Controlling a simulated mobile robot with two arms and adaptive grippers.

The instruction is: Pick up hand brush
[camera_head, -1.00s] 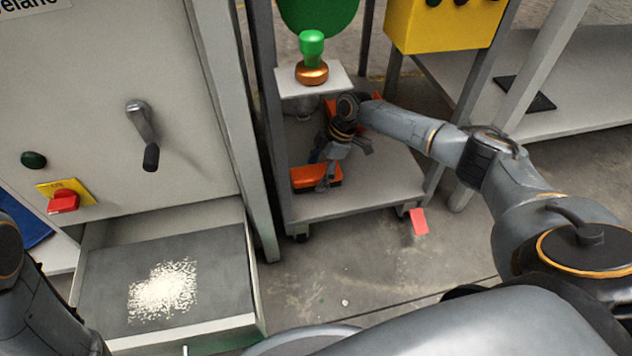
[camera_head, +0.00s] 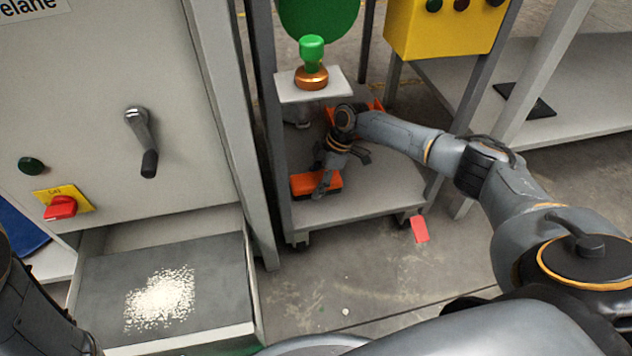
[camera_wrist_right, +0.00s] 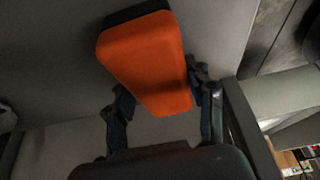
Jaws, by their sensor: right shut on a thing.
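The hand brush (camera_head: 304,184) is an orange block with a dark underside, low on the grey cart. My right gripper (camera_head: 334,175) reaches down over its right end and is shut on it. In the right wrist view the brush (camera_wrist_right: 145,60) shows as a tapering orange body with a dark far edge. The fingers of my right gripper (camera_wrist_right: 163,100) stand on both sides of its narrow near end. The brush appears to be at the cart's surface; I cannot tell if it is lifted. My left arm shows at the lower left, but its gripper is out of view.
The cart shelf (camera_head: 385,190) has bare room right of the brush. A small white platform (camera_head: 335,88) with a green-topped copper stamp-like object (camera_head: 311,65) is above. An open drawer (camera_head: 105,275) holds white granules (camera_head: 160,298). A grey post (camera_head: 255,150) stands left of the cart.

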